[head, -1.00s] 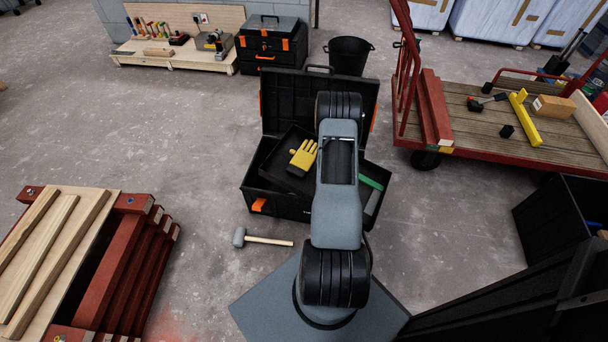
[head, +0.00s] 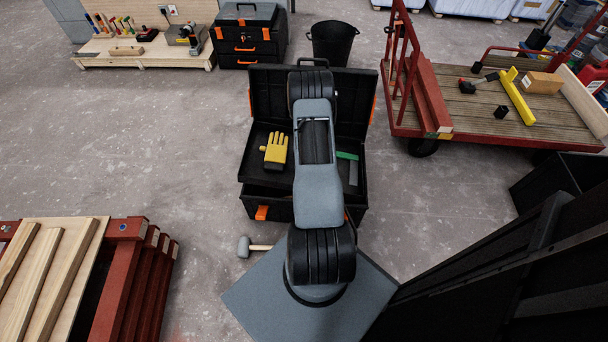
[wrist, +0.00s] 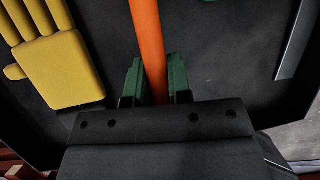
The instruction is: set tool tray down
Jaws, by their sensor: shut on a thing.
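The black tool tray (head: 254,162) is over the open black toolbox (head: 266,100), squared up with it. I cannot tell whether it rests on the box or hangs just above. A yellow glove (head: 274,150) lies in the tray's left part and a green-handled tool (head: 350,157) in its right part. In the wrist view, my gripper (wrist: 155,72) has green fingers shut on the tray's orange handle (wrist: 147,35). The tray floor (wrist: 220,60) shows dark beyond it, with the glove (wrist: 62,72) at left. My arm hides the gripper and tray middle in the head view.
A mallet (head: 244,246) lies on the floor before the toolbox. A red-framed cart (head: 470,115) stands at right and a stack of red trestles with battens (head: 128,230) at left. A black bucket (head: 335,42) and another toolbox (head: 250,35) stand behind.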

